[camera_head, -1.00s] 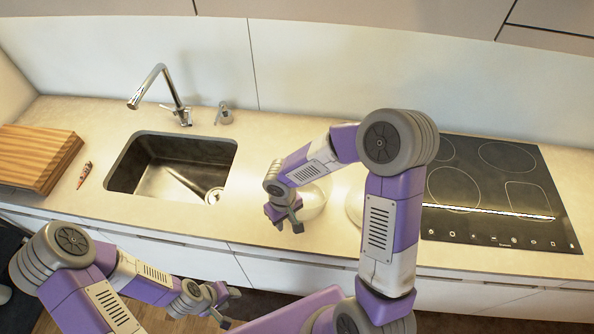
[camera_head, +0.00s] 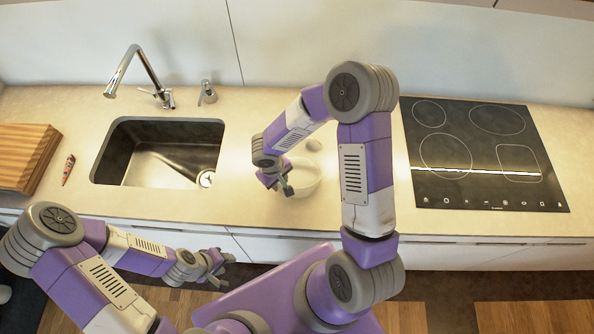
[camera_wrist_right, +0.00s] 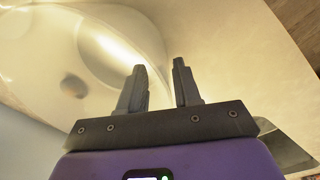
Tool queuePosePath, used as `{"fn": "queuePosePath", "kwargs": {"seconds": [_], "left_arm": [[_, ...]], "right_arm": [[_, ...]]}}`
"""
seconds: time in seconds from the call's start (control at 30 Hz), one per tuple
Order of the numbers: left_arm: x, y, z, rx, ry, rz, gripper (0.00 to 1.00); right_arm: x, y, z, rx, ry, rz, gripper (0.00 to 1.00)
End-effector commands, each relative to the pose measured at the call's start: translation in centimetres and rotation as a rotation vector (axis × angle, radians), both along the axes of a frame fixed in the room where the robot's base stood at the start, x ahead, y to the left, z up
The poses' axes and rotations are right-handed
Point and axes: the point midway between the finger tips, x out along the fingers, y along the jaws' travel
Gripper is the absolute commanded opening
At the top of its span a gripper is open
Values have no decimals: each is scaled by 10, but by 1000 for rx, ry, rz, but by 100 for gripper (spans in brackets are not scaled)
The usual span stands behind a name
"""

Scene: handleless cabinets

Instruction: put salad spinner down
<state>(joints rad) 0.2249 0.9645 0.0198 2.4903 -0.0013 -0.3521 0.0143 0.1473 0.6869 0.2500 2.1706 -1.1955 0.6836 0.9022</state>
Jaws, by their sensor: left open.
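The salad spinner (camera_head: 304,180) is a pale, see-through round bowl on the counter, right of the sink, partly hidden by my right arm. In the right wrist view it (camera_wrist_right: 105,50) fills the upper left, with a dark round knob inside its outline. My right gripper (camera_head: 284,187) is at the spinner's left side. In the wrist view its two fingers (camera_wrist_right: 158,82) stand apart, close to the bowl's edge, with nothing clearly gripped between them; I cannot tell whether they touch it. My left gripper (camera_head: 222,268) is open and empty, low in front of the cabinets, away from the spinner.
A sink (camera_head: 160,152) with a tap (camera_head: 140,75) lies to the left. A wooden board (camera_head: 25,155) and a small reddish item (camera_head: 68,170) are at the far left. A black cooktop (camera_head: 480,155) is on the right. Counter (camera_head: 235,195) between sink and spinner is clear.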

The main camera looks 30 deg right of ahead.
Motion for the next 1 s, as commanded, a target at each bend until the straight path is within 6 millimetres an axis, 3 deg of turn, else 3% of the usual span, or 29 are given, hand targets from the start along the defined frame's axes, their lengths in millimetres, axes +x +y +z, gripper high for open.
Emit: {"fn": "queuePosePath", "kwargs": {"seconds": [0.13, 0.37, 1.0], "left_arm": [[0, 0, 0, 0, 1, 0, 43], [0, 0, 0, 0, 0, 0, 43], [0, 0, 0, 0, 0, 0, 43]], "right_arm": [[0, 0, 0, 0, 0, -1, 33], [0, 0, 1, 0, 0, -1, 0], [0, 0, 1, 0, 0, -1, 0]]}}
